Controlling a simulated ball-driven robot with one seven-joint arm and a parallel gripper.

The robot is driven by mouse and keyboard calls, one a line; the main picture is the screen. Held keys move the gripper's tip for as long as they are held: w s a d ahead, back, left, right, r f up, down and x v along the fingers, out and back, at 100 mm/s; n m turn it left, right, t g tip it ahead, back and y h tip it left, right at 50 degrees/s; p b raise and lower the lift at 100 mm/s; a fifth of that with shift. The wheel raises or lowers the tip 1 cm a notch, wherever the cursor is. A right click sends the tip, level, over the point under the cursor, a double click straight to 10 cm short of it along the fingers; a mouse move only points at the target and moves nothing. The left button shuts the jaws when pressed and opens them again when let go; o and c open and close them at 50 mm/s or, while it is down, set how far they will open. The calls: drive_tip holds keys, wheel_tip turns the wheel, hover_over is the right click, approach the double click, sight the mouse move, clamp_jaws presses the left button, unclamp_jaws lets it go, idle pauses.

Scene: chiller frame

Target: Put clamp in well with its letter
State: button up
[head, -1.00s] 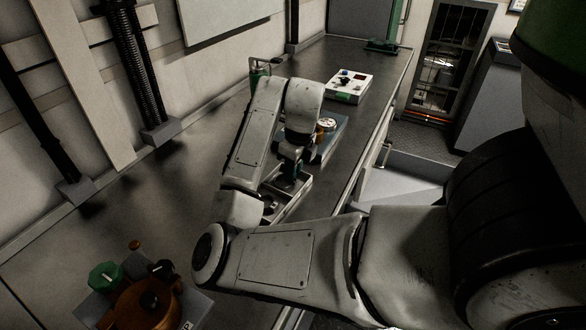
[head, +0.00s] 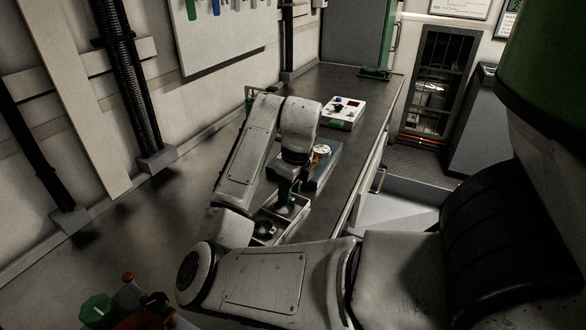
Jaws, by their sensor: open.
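My gripper (head: 287,204) is at the end of my bent arm, pointing down over a light-walled tray (head: 302,211) on the dark bench. The tray has dark round wells (head: 264,230). The fingertips are small and partly hidden by my arm, and I cannot tell whether they touch anything. I cannot make out a clamp for certain, and no letter is readable from here.
Behind the tray is a blue-grey block with a round gauge (head: 322,149). A white control box (head: 343,113) stands farther back. A green knob (head: 96,310) and brown parts sit at the lower left. The bench (head: 150,225) left of my arm is clear.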

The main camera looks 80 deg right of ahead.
wheel_tip(320, 180, up, 9)
drive_tip(key=s+p, duration=0.1)
drive_tip(key=shift+s+a+r, duration=0.2)
